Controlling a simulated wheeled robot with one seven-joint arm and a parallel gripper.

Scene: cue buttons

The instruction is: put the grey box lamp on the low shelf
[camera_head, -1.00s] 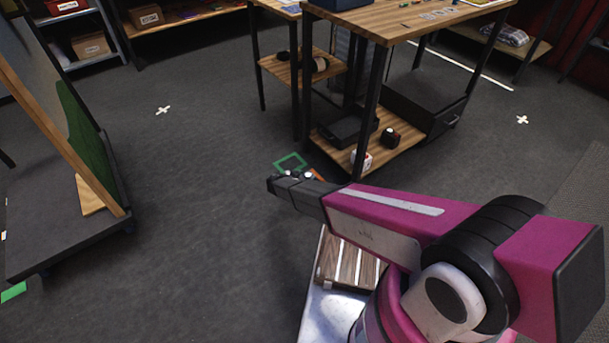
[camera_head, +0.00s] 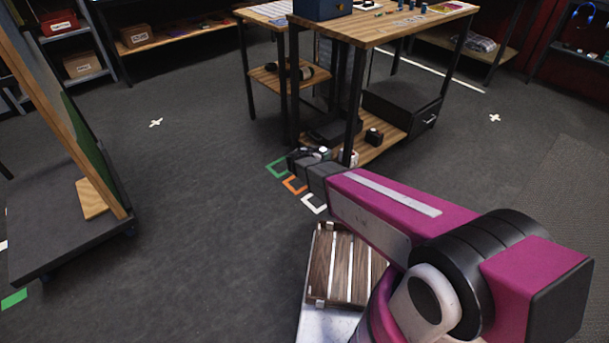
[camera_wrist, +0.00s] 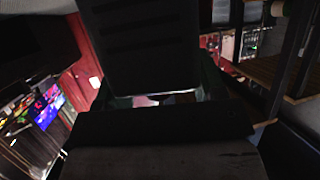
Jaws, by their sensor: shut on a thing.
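My gripper (camera_head: 300,158) reaches toward the wooden table and is shut on a dark block-shaped thing. In the wrist view this dark, ribbed block (camera_wrist: 140,45) fills the upper middle between the fingers. I take it as the grey box lamp, but dim light hides its details. The low shelf (camera_head: 392,141) is the wooden board under the table. In the head view, my gripper appears in front of its left end; the gap between them is unclear.
A dark cube (camera_head: 373,138) and a partly hidden white-and-red block (camera_head: 347,157) are on the low shelf. A black drawer box (camera_head: 400,105) stands at its right. Green, orange and white floor marks (camera_head: 313,204) lie by my gripper. A slatted crate (camera_head: 342,268) is nearer.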

